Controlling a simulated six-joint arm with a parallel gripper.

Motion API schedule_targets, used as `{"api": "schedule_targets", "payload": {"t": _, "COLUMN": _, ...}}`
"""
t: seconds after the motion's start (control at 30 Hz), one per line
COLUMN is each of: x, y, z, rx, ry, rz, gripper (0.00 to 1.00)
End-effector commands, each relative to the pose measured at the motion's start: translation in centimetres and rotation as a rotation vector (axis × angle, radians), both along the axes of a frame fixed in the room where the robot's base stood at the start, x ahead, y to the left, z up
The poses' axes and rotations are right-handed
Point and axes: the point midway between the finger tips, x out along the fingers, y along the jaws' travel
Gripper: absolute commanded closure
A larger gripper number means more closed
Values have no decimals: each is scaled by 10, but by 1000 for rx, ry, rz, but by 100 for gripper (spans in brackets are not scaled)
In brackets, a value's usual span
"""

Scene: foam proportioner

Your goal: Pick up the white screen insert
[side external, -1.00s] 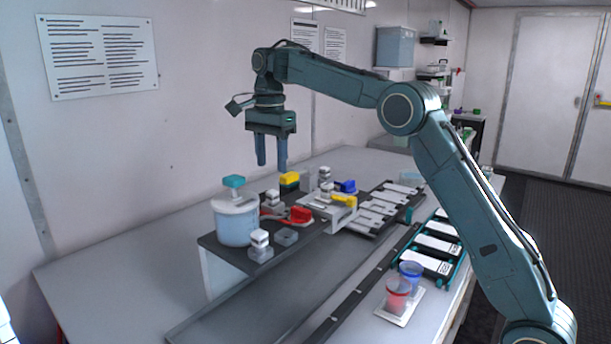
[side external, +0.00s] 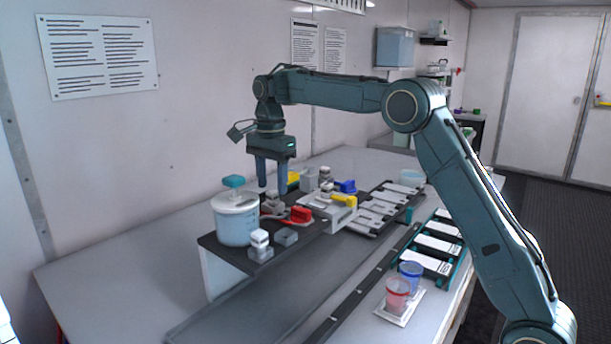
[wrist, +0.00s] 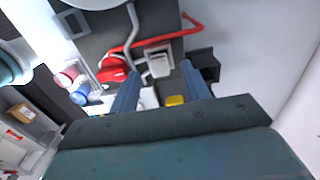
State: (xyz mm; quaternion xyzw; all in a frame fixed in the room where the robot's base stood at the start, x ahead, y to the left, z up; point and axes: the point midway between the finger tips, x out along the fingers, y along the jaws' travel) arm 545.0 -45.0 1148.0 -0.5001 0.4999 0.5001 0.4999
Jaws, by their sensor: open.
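Several white-topped grey pieces stand on the dark bench plate, and I cannot tell for certain which is the white screen insert. One white-topped piece (side external: 273,203) is just under my gripper (side external: 273,190), partly hidden by the fingers. In the wrist view it appears as a pale block (wrist: 158,60) between and ahead of the fingertips (wrist: 158,76). My gripper points down, open and empty, fingers apart around or just above this piece; contact is not clear.
A white tub (side external: 237,222) with a teal knob stands left of the fingers. A red valve handle (side external: 299,215) is close by on the right. Yellow (side external: 344,201) and blue (side external: 347,186) handles are farther right. Red (side external: 397,291) and blue cups (side external: 411,274) stand at the front right.

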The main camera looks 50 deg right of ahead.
Motion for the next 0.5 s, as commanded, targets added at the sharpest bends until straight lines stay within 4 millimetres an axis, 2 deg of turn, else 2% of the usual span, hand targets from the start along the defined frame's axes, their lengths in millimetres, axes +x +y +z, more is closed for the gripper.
{"api": "schedule_targets", "payload": {"t": 0.23, "x": -1, "y": 0, "z": -24, "rx": 0, "ry": 2, "rz": 0, "gripper": 53}}
{"api": "schedule_targets", "payload": {"t": 0.5, "x": 0, "y": 0, "z": -28, "rx": -1, "ry": 0, "rz": 0, "gripper": 53}}
